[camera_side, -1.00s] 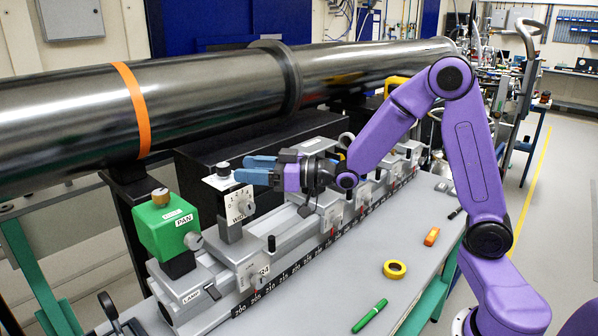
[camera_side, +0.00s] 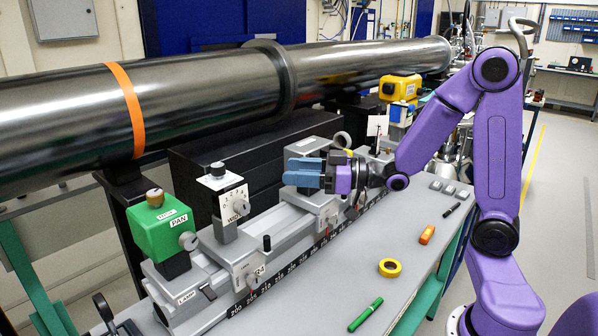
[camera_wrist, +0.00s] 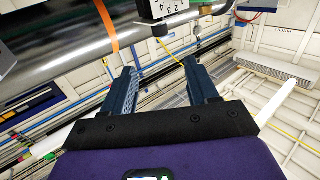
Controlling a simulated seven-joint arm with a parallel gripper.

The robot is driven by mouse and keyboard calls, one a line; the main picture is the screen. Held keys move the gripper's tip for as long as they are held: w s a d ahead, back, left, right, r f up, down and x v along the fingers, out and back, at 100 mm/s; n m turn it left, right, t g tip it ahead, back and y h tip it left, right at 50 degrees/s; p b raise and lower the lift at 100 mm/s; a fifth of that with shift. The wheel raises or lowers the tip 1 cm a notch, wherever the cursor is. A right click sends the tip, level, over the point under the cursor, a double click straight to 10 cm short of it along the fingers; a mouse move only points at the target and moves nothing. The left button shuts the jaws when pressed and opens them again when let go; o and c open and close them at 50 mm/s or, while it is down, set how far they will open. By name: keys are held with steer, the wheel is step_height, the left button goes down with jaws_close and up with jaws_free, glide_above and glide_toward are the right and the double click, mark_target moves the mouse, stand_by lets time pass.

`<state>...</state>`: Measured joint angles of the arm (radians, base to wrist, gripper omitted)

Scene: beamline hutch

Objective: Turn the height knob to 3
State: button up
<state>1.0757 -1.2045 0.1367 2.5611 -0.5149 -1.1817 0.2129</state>
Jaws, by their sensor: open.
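My gripper (camera_side: 290,171) is open and empty, its two blue fingers pointing left above the middle of the rail in the side view. In the wrist view the fingers of my gripper (camera_wrist: 158,68) stand apart with nothing between them. A white dial plate with numbers (camera_wrist: 170,8) is cut off at the top of the wrist view, beyond the fingertips. In the side view a white numbered dial (camera_side: 235,203), labelled something like WIDTH, stands left of my gripper, apart from it. I cannot make out a height label; my gripper hides part of the units behind it.
A green box marked PAN (camera_side: 160,228) and a LAMP carriage (camera_side: 188,297) stand at the rail's left end. A yellow box (camera_side: 400,88) is at the back right. A large metal pipe (camera_side: 210,98) runs behind.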

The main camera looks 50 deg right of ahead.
steer(key=n+g+y, duration=0.7)
steer(key=g, duration=0.2)
glide_toward(217, 165)
steer(key=x, duration=1)
steer(key=shift+f, duration=0.4)
steer(key=shift+c, duration=0.2)
steer(key=c, duration=0.9)
